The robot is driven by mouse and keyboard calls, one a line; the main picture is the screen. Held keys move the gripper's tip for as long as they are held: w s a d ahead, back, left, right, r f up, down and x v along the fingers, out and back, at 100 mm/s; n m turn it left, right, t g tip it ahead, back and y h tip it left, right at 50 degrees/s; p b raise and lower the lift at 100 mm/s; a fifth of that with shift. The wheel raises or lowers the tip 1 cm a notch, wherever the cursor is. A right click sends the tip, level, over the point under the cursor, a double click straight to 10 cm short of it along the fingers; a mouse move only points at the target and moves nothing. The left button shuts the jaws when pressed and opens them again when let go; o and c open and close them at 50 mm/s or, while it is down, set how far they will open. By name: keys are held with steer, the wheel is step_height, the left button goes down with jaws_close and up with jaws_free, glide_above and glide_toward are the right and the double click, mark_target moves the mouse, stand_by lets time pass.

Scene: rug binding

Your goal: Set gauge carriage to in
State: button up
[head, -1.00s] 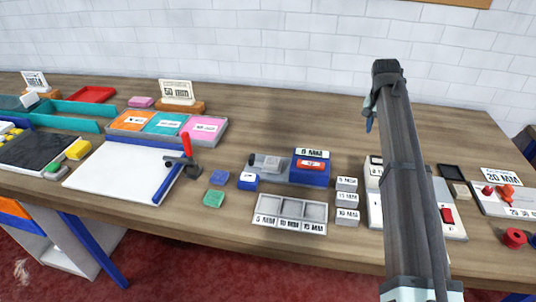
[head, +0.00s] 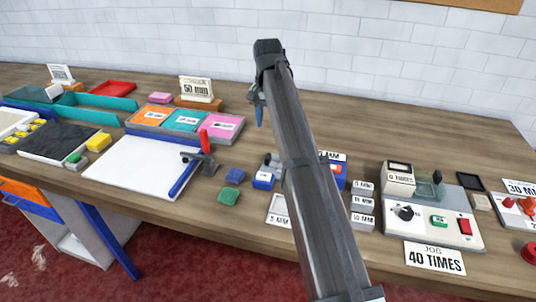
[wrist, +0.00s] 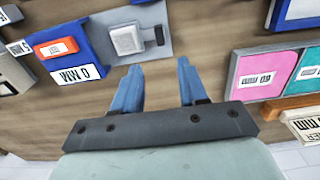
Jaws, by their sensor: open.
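The gauge appears to be a grey plate beside a blue block. In the wrist view, a light grey block, probably the carriage (wrist: 127,40), sits on the plate, with a small black knob (wrist: 159,35) at the plate's right end. The blue block (wrist: 78,45) has a red label and an "MM" label. In the head view my arm hides most of the gauge; the blue block (head: 341,178) shows at the arm's right. My gripper (wrist: 158,78) is open and empty, its blue fingertips just below the plate in the wrist view. In the head view my gripper (head: 258,108) is above the bench.
Right of my arm stand small MM blocks (head: 363,204) and a control box (head: 440,222) with a dial and red switch. To the left are a white board (head: 130,171) with a red-handled clamp (head: 206,142) and a tray of coloured cards (head: 184,124).

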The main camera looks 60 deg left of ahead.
mark_target(269, 156)
step_height(269, 156, down, 14)
steer(key=shift+r, duration=0.25)
stand_by(0.3)
jaws_close()
stand_by(0.4)
steer(key=shift+w+d, duration=0.1)
